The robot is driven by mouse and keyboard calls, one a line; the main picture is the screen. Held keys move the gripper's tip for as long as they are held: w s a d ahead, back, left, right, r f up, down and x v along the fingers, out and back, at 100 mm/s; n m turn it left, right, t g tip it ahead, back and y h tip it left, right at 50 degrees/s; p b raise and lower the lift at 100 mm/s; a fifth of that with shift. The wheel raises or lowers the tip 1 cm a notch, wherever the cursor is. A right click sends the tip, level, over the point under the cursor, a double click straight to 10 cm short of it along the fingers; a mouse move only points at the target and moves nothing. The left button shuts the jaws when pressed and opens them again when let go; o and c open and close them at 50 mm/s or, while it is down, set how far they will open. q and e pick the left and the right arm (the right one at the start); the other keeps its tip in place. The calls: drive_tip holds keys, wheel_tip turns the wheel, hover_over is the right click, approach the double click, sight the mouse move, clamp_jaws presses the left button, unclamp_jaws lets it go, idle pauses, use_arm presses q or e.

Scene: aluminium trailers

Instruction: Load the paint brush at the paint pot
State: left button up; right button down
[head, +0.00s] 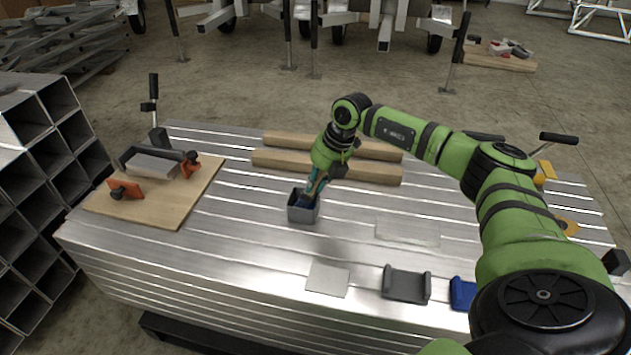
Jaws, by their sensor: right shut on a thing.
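The paint pot (302,213) is a small grey square box standing on the slatted aluminium table. Its inside looks dark blue. My right gripper (319,181) is directly above the pot, pointing down. It is shut on the paint brush (311,191), of which a teal-blue part shows between the fingers. The brush's lower end is inside or just over the pot's opening; the rim and gripper hide its tip, so I cannot tell whether it touches paint. My left gripper is not in view.
Two wooden beams (270,159) lie behind the pot. A wooden board (150,212) with orange clamps and a metal piece is at left. A thin grey plate (328,280), a grey holder (406,284) and a blue object (463,294) lie along the front. Table around the pot is clear.

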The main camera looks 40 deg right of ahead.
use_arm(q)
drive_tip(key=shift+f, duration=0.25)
use_arm(e)
drive_tip(key=shift+f, duration=0.5)
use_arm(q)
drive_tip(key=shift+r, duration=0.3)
use_arm(e)
drive_tip(key=shift+f, duration=0.1)
idle(1.5)
drive_tip(key=shift+r+p, duration=0.5)
drive_tip(key=shift+p, duration=0.05)
drive_tip(key=shift+r+p, duration=0.65)
drive_tip(key=shift+r, duration=0.05)
drive_tip(key=shift+r+p, duration=1.3)
drive_tip(key=shift+r, duration=0.05)
drive_tip(key=shift+r+p, duration=0.7)
drive_tip(key=shift+r, duration=0.05)
drive_tip(key=shift+r+p, duration=0.3)
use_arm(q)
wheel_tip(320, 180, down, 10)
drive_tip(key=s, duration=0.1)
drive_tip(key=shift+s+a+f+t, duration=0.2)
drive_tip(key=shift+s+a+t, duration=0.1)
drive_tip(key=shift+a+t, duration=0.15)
